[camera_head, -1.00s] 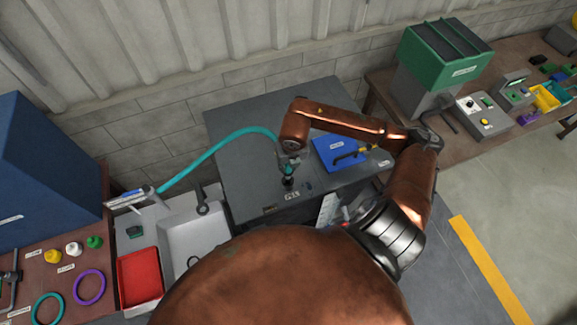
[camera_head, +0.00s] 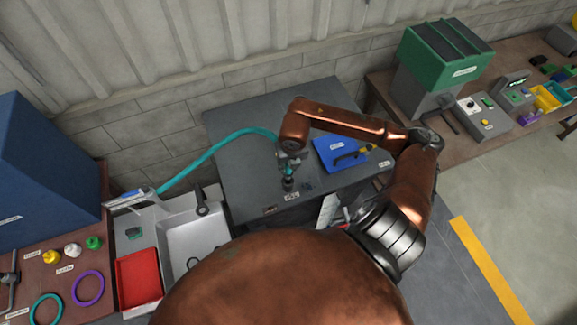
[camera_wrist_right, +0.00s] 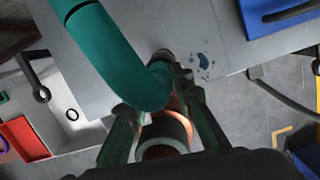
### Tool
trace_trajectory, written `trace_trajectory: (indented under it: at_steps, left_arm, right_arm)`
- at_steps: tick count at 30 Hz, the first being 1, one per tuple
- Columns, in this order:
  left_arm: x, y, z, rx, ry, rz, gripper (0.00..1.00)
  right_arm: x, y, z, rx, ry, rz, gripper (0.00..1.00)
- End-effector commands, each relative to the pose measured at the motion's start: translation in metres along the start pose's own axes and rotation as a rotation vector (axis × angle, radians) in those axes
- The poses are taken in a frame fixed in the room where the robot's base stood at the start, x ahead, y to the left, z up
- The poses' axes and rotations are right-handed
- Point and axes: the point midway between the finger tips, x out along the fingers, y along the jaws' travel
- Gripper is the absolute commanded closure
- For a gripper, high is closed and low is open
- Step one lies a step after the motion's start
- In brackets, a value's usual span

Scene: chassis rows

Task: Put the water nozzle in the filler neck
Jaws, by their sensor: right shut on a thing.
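My right gripper (camera_head: 288,166) is above the front part of the grey cabinet top (camera_head: 245,160), shut on the water nozzle. In the right wrist view, the gripper's fingers (camera_wrist_right: 158,112) close around the nozzle (camera_wrist_right: 165,140), and the teal hose (camera_wrist_right: 115,55) bends across them. The hose (camera_head: 215,152) also shows in the head view, running left from the gripper. A dark, short upright piece (camera_head: 288,184) stands right below the gripper, likely the filler neck. The gripper and hose hide where nozzle and neck meet, so I cannot tell if they touch. My left gripper is out of view.
A blue tray (camera_head: 325,150) with a dark handle lies right of the gripper. Dark wet-looking spots (camera_wrist_right: 202,62) mark the top near the nozzle. A sink (camera_head: 192,235) and a red tray (camera_head: 138,276) are at left. A green-topped machine (camera_head: 445,50) stands at right.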

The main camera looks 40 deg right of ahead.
Motion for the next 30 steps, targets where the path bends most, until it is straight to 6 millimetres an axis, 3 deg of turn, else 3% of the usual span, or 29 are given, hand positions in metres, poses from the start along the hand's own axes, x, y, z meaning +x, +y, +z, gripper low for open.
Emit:
trace_trajectory:
  at_steps: [30]
  left_arm:
    - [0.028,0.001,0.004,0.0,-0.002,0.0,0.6]
  right_arm:
    - [0.029,0.0,-0.005,0.0,-0.001,0.001,1.0]
